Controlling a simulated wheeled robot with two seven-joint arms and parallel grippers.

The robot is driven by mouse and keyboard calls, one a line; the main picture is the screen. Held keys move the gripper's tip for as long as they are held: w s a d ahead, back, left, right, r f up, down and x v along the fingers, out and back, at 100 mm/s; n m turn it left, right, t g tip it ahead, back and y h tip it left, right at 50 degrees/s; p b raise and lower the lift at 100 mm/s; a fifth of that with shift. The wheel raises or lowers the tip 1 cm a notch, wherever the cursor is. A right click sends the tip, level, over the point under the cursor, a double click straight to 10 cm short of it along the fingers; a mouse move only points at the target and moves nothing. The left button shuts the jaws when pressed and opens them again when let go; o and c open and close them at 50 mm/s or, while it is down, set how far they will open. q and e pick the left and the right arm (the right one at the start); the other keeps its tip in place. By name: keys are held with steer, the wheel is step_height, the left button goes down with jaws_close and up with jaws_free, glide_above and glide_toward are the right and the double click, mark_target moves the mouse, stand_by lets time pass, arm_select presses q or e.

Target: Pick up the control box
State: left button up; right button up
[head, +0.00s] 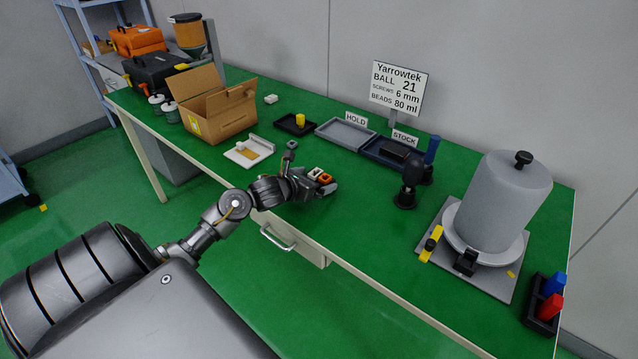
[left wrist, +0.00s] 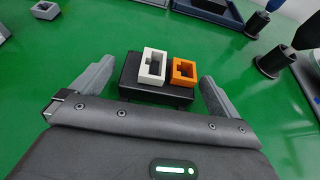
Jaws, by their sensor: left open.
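The control box appears to be the small black box (left wrist: 157,97) on the green table, with a white hollow block (left wrist: 152,68) and an orange hollow block (left wrist: 184,73) on top. My left gripper (left wrist: 155,88) is open, with one finger on each side of the box in the left wrist view. Narrow gaps show beside the box; contact cannot be told. In the head view, my left gripper (head: 312,184) covers most of the box, and the white block (head: 314,173) and orange block (head: 325,178) show beside it. My right gripper is not in view.
A small grey block (head: 290,148) lies behind the gripper. Further back are a cardboard box (head: 228,118), a white fixture (head: 248,151), and HOLD (head: 345,134) and STOCK (head: 376,152) trays. A dark stand (head: 410,180) and large grey cylinder (head: 505,200) stand right. Table is clear between.

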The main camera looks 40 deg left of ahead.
arm_select(q)
steer(key=shift+x, duration=1)
steer(key=c, duration=1)
steer(key=shift+o, duration=0.2)
steer(key=shift+r, duration=0.1)
